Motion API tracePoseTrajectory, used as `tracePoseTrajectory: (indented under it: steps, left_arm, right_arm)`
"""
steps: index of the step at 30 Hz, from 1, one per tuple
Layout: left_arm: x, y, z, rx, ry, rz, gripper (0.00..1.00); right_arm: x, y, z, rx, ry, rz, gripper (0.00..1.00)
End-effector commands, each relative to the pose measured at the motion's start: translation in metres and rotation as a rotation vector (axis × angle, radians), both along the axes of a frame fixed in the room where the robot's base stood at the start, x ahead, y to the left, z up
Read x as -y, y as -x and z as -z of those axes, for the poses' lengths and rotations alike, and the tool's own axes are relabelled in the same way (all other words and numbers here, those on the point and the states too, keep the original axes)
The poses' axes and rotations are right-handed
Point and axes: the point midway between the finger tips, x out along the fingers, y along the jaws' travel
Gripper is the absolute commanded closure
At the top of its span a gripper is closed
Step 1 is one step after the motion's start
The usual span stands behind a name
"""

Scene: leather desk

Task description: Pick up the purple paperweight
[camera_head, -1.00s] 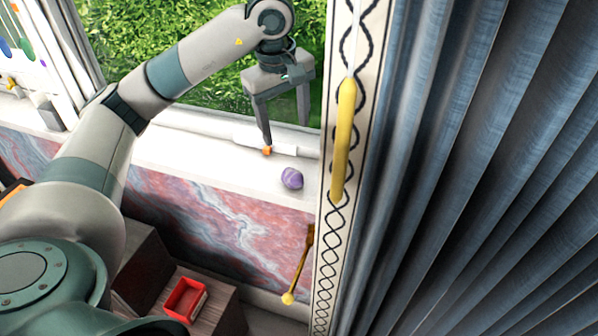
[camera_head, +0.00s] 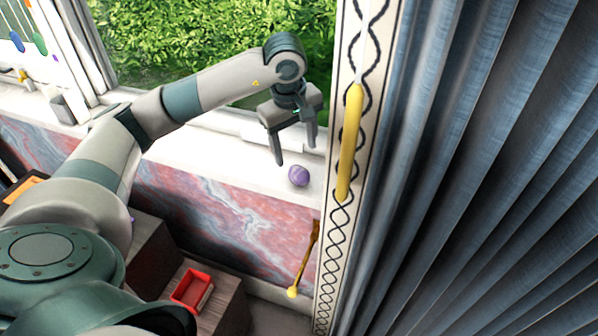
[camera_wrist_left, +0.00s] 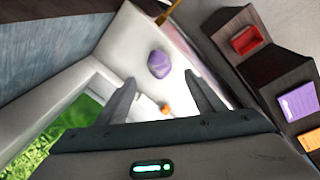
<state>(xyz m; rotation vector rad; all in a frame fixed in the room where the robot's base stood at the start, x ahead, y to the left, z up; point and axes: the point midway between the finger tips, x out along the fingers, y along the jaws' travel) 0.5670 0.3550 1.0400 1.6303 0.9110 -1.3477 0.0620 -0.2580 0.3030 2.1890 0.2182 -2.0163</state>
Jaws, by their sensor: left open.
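The purple paperweight (camera_head: 298,176) is a small rounded lump on the white window sill, close to the patterned curtain border. My left gripper (camera_head: 296,156) is open and empty, above and just behind the paperweight in the head view. In the left wrist view the paperweight (camera_wrist_left: 159,64) lies beyond the fingertips of my left gripper (camera_wrist_left: 160,80), roughly centred between them and apart from both. My right gripper is not in view.
A small orange object (camera_wrist_left: 165,108) lies on the sill (camera_head: 215,150) near the paperweight. The curtain border (camera_head: 342,170) with a yellow rod (camera_head: 350,140) stands close to the right. A red tray (camera_head: 190,288) sits on a wooden block below the sill.

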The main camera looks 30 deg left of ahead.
Motion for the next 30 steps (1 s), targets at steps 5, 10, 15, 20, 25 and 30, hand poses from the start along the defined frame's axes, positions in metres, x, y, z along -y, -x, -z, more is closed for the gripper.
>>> tracePoseTrajectory:
  steps: [5, 10, 15, 20, 25, 30]
  left_arm:
    - [-0.001, -0.004, 0.027, -0.004, 0.000, -0.001, 0.38]
    - [-0.001, -0.007, 0.041, -0.001, 0.001, 0.000, 0.38]
    - [-0.001, -0.007, 0.043, 0.000, 0.001, 0.000, 0.38]
    - [-0.001, -0.007, 0.043, 0.000, 0.001, 0.000, 0.38]
    - [-0.001, -0.008, 0.047, -0.003, 0.000, -0.001, 0.38]
    - [-0.002, -0.012, 0.061, -0.005, 0.001, 0.000, 0.38]
  right_arm:
    - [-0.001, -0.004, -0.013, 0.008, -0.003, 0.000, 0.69]
    - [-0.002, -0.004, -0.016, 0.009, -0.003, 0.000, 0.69]
    - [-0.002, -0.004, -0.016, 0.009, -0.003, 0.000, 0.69]
    - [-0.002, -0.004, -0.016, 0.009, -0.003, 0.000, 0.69]
    - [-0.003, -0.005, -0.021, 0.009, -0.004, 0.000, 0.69]
    - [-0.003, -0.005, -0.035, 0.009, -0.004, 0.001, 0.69]
